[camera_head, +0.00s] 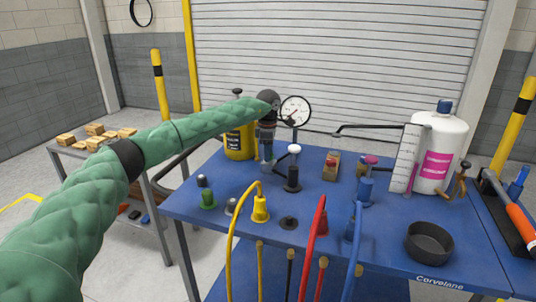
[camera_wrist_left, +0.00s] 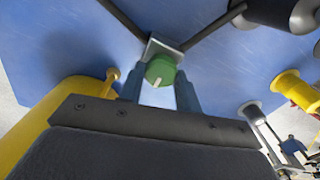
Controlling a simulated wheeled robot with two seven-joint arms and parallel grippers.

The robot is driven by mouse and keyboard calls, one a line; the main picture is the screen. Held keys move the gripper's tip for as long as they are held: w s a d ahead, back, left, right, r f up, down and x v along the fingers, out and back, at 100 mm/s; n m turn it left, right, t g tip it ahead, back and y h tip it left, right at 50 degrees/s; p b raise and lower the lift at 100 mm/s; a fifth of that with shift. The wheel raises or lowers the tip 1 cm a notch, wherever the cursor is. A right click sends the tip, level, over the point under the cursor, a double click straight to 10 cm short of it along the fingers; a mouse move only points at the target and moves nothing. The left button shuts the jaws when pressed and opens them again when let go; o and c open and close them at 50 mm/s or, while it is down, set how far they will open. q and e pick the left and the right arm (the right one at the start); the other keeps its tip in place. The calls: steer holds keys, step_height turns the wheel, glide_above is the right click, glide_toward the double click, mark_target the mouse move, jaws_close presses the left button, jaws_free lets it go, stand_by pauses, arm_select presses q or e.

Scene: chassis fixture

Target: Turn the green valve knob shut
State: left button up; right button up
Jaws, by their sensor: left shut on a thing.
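The green valve knob (camera_wrist_left: 159,71) shows in the left wrist view between my left gripper's two blue fingers (camera_wrist_left: 158,90). It has a pale mark on its face and sits by a light metal plate, with dark rods running off to both sides. The fingers are closed on the knob's sides. In the head view my left gripper (camera_head: 267,152) points down at the back left of the blue table, and there I cannot make out the knob clearly. My right gripper is not in view.
A yellow container (camera_head: 239,144) stands close left of my left gripper and a pressure gauge (camera_head: 294,110) close right. A white-topped black plunger (camera_head: 293,172) and a yellow plug (camera_head: 260,208) stand nearer. A black bowl (camera_head: 430,242) and a white bottle (camera_head: 443,150) are at the right.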

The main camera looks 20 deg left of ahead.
arm_select(q)
steer(key=shift+r, duration=0.1)
stand_by(0.3)
steer(key=o, duration=1)
steer(key=shift+c, duration=0.2)
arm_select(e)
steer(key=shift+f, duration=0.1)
arm_select(q)
steer(key=shift+r, duration=0.65)
step_height(320, 180, up, 6)
steer(key=shift+f+b, duration=0.1)
steer(key=shift+b, duration=0.65)
steer(key=shift+r, duration=0.3)
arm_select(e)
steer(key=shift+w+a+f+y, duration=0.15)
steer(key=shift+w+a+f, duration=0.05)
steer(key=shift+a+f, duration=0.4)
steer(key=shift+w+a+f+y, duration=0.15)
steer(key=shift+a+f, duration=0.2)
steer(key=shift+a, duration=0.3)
